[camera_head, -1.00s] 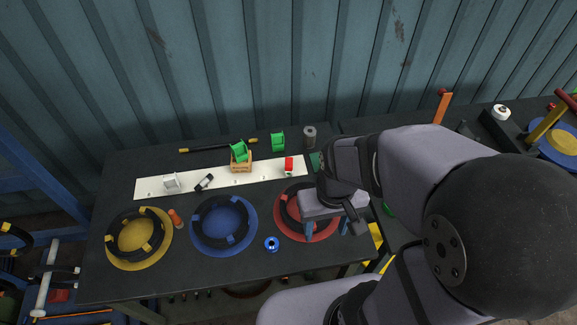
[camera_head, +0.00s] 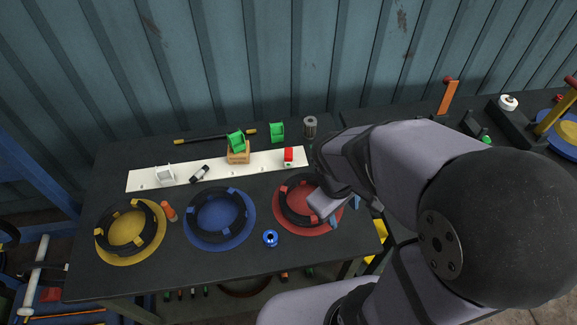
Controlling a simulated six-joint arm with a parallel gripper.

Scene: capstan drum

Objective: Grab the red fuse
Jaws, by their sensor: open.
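The red fuse (camera_head: 288,154), a small block with a red top and a white lower part, stands at the right end of a white strip (camera_head: 231,171) on the dark table. My gripper (camera_head: 344,212) is open over the right part of the red disc with a black ring (camera_head: 295,216), to the right of and nearer than the fuse. Its blue fingertips are apart, with nothing seen between them. My arm hides part of the red disc and the table behind it.
A blue disc (camera_head: 194,236) and a yellow disc (camera_head: 108,248), each with a black ring, lie to the left. A wooden box (camera_head: 238,157) with a green spool, another green spool (camera_head: 277,132) and a grey cylinder (camera_head: 310,127) stand near the fuse. A blue spool (camera_head: 270,238) sits in front.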

